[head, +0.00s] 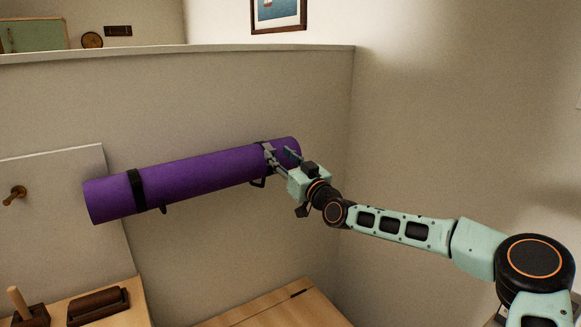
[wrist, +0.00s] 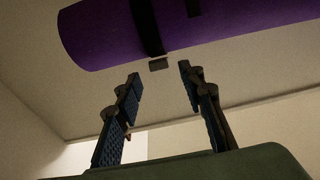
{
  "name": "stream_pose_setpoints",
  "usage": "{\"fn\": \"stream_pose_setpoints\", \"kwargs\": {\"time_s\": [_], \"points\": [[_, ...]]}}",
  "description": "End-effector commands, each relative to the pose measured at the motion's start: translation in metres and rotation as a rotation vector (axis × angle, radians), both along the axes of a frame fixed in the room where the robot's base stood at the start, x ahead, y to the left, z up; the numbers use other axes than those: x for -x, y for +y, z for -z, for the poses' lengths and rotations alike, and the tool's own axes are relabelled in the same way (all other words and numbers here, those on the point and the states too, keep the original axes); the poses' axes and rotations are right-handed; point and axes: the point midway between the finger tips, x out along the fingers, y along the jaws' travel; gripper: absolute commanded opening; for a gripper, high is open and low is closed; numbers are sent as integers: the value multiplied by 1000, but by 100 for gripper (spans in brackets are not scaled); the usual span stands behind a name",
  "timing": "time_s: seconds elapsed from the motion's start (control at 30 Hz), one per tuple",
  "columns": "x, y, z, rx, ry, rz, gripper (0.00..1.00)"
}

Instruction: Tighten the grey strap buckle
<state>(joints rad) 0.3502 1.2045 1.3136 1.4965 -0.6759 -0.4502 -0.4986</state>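A purple rolled mat (head: 200,180) lies nearly level, tilted up to the right, in front of a pale partition. It has a black strap near each end: the left strap (head: 136,190) and the right strap, partly hidden by my gripper. In the wrist view the mat (wrist: 100,35) shows with a dark strap (wrist: 147,25) around it. A small grey buckle (wrist: 158,64) hangs at that strap's lower edge. My gripper (head: 278,153) is at the mat's right end. In the wrist view its fingers (wrist: 161,74) are open, one on each side of the buckle, with nothing visibly clamped.
The partition (head: 290,90) stands close behind the mat, with a wall at the right. Below is a wooden surface (head: 265,308). At lower left are a dark brown block (head: 98,305), a wooden peg (head: 18,303) and a panel with a brass knob (head: 15,194).

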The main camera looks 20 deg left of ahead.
Motion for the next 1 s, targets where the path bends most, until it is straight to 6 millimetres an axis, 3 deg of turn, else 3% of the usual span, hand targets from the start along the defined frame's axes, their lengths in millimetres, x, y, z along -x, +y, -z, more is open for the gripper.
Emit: {"fn": "stream_pose_setpoints", "kwargs": {"time_s": [0.6, 1.0], "points": [[65, -72, 18, 2, 0, -1, 36], [74, -82, 21, -1, 1, -1, 36]]}}
